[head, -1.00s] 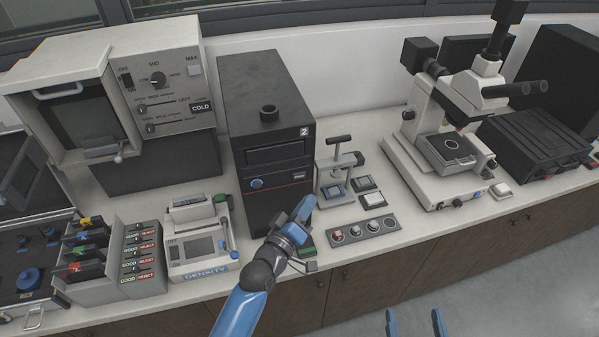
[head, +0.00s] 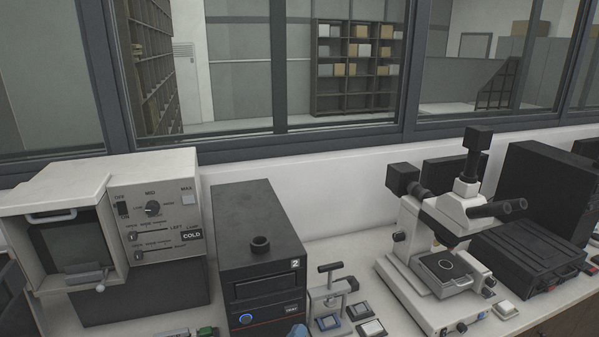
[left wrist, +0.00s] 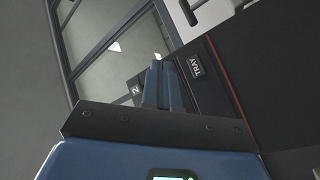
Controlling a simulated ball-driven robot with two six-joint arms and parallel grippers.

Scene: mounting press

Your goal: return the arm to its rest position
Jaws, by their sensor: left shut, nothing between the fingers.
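My left gripper shows only as a small blue tip (head: 298,330) at the bottom edge of the head view, in front of the black tower unit (head: 262,225). In the left wrist view its two blue fingers (left wrist: 160,68) are closed together with nothing between them. The rest of my left arm is out of the head view. My right gripper is in neither view.
A small press with a black T-handle (head: 330,267) stands right of the tower. A microscope (head: 440,235) and black case (head: 535,255) are farther right. A beige lamp box (head: 155,205) stands left. Windows (head: 340,75) line the back.

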